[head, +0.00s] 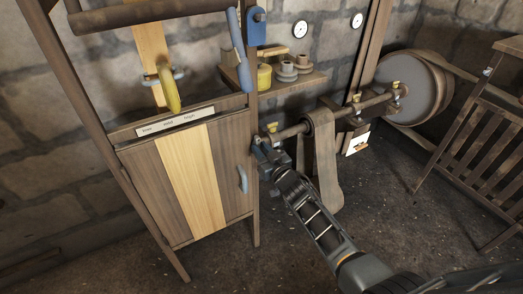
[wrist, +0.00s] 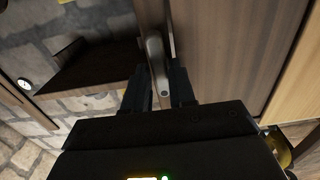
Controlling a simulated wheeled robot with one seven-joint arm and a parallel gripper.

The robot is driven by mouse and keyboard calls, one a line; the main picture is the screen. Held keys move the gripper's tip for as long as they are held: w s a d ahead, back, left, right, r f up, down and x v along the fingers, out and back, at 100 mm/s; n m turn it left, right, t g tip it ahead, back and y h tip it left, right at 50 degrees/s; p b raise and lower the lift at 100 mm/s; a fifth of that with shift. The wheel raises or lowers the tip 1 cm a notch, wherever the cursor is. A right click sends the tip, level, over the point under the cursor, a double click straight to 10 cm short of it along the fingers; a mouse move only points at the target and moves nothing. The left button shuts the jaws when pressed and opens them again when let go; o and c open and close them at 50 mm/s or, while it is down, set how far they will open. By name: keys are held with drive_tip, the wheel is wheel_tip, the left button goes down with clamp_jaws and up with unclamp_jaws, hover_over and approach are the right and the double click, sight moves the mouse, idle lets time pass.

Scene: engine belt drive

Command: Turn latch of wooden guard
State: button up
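The wooden guard (head: 195,180) is a brown door-like panel with a pale centre stripe and a blue handle (head: 242,180) on its right side. In the wrist view, its brown boards (wrist: 225,50) fill the right. The latch (wrist: 155,55) is a narrow grey lever, standing roughly upright in that view. My gripper (head: 262,147) is at the guard's upper right edge, beside the frame post. In the wrist view, my gripper's dark fingers (wrist: 161,90) stand close on both sides of the latch's lower end and appear shut on it. In the head view my gripper hides the latch.
A shaft with a belt (head: 325,150) lies right of my gripper, leading to a large wheel (head: 410,85). A shelf with spools (head: 287,70) is above. A slatted wooden guard (head: 485,150) stands far right. The floor (head: 330,235) in front is open.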

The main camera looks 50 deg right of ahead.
clamp_jaws()
drive_tip(key=shift+a+f+n+b, duration=0.15)
drive_tip(key=shift+n+b, duration=1.1)
drive_tip(key=shift+n, duration=3.2)
drive_tip(key=shift+f+n+b, duration=0.1)
drive_tip(key=shift+n+b, duration=1.1)
drive_tip(key=shift+n, duration=3.25)
drive_tip(key=shift+o, duration=1.9)
unclamp_jaws()
